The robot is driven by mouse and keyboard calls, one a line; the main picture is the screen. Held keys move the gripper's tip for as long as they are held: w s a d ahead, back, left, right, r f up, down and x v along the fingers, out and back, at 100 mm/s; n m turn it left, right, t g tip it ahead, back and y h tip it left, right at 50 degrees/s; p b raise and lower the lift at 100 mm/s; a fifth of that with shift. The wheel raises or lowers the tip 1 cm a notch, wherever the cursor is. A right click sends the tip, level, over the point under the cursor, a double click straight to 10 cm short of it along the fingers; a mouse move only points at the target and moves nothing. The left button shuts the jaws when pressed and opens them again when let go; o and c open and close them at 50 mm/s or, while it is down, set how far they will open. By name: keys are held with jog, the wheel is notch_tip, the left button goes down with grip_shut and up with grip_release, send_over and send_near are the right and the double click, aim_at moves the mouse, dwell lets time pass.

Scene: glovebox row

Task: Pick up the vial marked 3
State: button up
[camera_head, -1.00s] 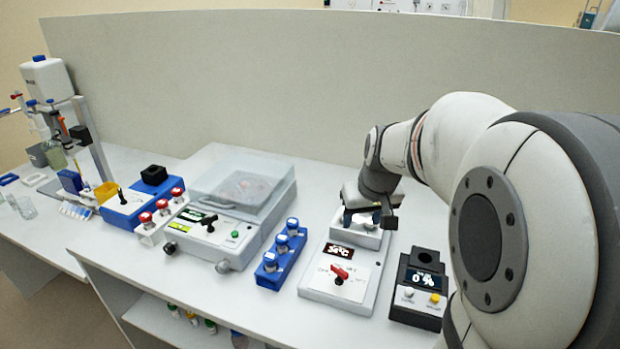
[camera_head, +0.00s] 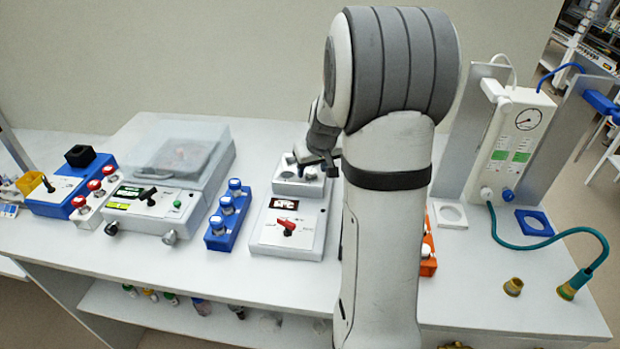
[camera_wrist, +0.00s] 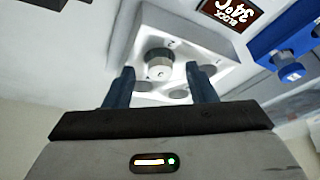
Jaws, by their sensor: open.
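My gripper (camera_head: 325,165) is over the top of the heating block unit (camera_head: 287,237). In the wrist view its two dark blue fingers (camera_wrist: 160,78) are apart and nothing is held. A capped vial (camera_wrist: 158,63) stands in the pale block (camera_wrist: 222,50), seen just beyond the gap between the fingers. Its cap carries a small mark that I cannot read for certain. A blue rack (camera_head: 216,242) left of the unit holds capped vials (camera_head: 227,204); one cap (camera_wrist: 290,72) also shows at the right of the wrist view. Their marks are too small to read.
Left are a clear-lidded device (camera_head: 178,160), a white rack with red-capped vials (camera_head: 80,202) and a blue box (camera_head: 60,195). My arm hides part of the bench. Right are an orange rack (camera_head: 428,262), a gauge panel (camera_head: 520,135) and a green hose (camera_head: 530,245). The front right is mostly clear.

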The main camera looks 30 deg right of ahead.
jog(key=shift+f, duration=0.15)
grip_shut()
dwell(0.4)
